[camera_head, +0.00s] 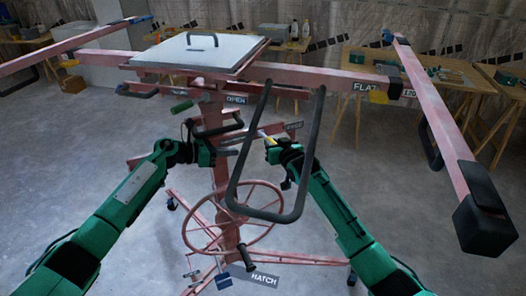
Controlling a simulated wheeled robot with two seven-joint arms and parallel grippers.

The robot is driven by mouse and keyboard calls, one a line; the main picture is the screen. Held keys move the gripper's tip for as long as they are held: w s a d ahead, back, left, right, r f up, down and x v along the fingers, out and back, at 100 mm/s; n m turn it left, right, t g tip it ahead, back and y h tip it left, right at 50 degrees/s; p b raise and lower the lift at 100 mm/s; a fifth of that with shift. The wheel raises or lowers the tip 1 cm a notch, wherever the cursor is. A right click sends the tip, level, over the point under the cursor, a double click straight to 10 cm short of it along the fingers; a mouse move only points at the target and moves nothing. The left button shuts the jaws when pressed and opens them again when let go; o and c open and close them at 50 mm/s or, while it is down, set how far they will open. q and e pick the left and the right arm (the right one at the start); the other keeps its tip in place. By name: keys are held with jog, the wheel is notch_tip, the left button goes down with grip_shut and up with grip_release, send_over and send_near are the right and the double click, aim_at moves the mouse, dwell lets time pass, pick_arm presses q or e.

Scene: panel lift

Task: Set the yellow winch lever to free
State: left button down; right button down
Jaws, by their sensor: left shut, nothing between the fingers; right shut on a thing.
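The yellow winch lever (269,140) is a small bar on the central mast of the pink panel lift. My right gripper (268,143) is at the lever and shut on it; the fingers hide part of it. A small dark label plate (293,126) with unclear lettering is just behind and above the lever. The lever's exact setting is too small to tell.
A large dark loop handle (312,150) hangs in front of the mast by my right forearm. A pink handwheel (190,233) is below my grippers. A crank with a green grip (181,107) is above my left gripper. A grey panel (200,52) lies on top.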

pick_arm(q)
jog(key=x, duration=1.2)
jog(key=shift+a+r, duration=0.1)
